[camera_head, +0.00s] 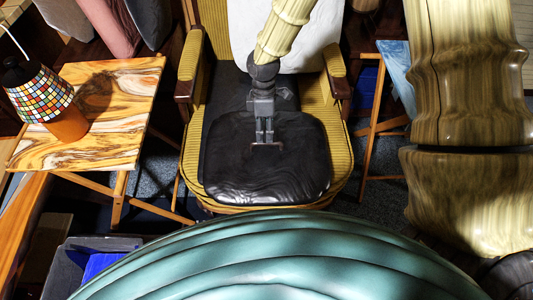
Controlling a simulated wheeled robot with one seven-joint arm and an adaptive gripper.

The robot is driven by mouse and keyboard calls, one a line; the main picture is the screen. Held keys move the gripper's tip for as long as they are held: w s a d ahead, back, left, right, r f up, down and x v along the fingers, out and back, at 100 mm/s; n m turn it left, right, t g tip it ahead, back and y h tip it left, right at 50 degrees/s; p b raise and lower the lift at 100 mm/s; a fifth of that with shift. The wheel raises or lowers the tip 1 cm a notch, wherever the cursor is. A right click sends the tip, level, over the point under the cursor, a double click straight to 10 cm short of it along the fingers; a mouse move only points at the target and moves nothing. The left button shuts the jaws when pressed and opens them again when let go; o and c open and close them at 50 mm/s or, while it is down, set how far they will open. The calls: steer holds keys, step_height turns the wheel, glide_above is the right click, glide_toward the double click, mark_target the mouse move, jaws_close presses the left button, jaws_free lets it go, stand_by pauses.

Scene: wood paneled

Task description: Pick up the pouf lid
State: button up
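A black, leather-like padded piece with rounded corners (265,180), which looks like the pouf lid, lies on the seat of a yellow corduroy armchair (190,165). My gripper (265,144) points down over the back-middle part of this black piece. Its fingertips look very close to or touching the top surface. A thin pale bracket-like line shows at the fingertips. Whether the fingers are closed on anything is too small to tell.
A marbled wooden side table (115,80) with a mosaic lamp (45,95) stands at left. A dark bin (75,262) is at lower left. A wooden-legged blue-topped stand (398,70) is right of the chair. A large teal ribbed surface fills the bottom foreground.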

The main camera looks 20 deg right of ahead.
mark_target(265, 142)
steer(key=shift+s+a+f+b, duration=0.1)
steer(key=shift+s+f+b, duration=0.1)
steer(key=shift+f, duration=0.75)
steer(key=shift+s+d+f+b, duration=0.1)
steer(key=shift+s+f+b, duration=0.05)
steer(key=shift+f, duration=0.8)
steer(key=shift+s+a+f+b, duration=0.1)
steer(key=shift+s+f+b, duration=0.1)
steer(key=shift+f, duration=0.75)
jaws_close()
steer(key=shift+r, duration=0.1)
